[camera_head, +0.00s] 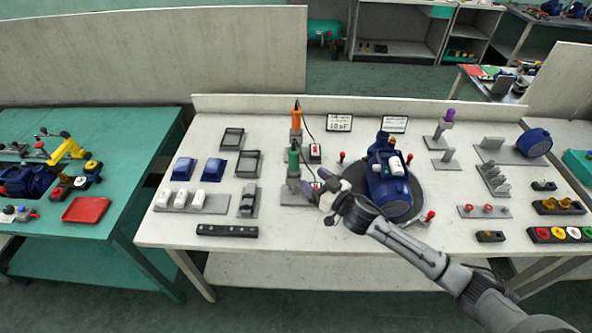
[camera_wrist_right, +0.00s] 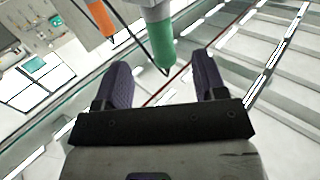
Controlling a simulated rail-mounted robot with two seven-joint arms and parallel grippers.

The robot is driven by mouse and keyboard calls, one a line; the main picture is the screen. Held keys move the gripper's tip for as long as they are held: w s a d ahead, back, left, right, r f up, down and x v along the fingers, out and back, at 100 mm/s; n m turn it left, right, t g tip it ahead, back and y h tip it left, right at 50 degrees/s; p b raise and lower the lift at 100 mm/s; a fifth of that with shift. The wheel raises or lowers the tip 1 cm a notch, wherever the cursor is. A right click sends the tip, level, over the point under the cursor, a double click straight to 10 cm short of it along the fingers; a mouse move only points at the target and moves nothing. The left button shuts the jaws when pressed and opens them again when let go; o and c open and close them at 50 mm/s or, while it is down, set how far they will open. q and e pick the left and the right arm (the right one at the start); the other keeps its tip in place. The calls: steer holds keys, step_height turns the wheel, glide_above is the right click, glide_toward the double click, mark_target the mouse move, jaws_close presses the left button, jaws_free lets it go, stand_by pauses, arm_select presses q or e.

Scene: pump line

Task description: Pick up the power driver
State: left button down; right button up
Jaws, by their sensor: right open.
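Two upright driver-like tools stand at the middle of the white table, one orange (camera_head: 296,117) with a dark cord and one green (camera_head: 293,161) with a grey body. Which one is the power driver is not plain. My right gripper (camera_head: 319,186) is just right of the green tool. In the right wrist view, the green tool (camera_wrist_right: 161,43) shows between and beyond the open, empty fingers of the gripper (camera_wrist_right: 163,80), and the orange tool (camera_wrist_right: 100,18) stands off to the left. My left gripper is out of view.
A blue pump (camera_head: 388,185) sits on a dark round plate right of my right gripper. A purple-topped tool (camera_head: 447,117) stands further right. A black strip (camera_head: 228,231) lies at the table's front left. The table's front middle is clear.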

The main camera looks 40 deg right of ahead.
mark_target(298, 165)
steer(key=w, duration=0.5)
steer(key=shift+w+a, duration=0.15)
steer(key=shift+w, duration=0.15)
steer(key=shift+w+r+b, duration=0.2)
steer(key=shift+w+b, duration=0.1)
steer(key=shift+w, duration=0.85)
steer(key=shift+w+r+b, duration=0.2)
steer(key=shift+w+b, duration=0.1)
steer(key=shift+w, duration=0.8)
steer(key=shift+w+a, duration=0.1)
steer(key=shift+w, duration=0.3)
steer(key=c, duration=1)
steer(key=shift+c, duration=0.3)
steer(key=shift+r, duration=0.1)
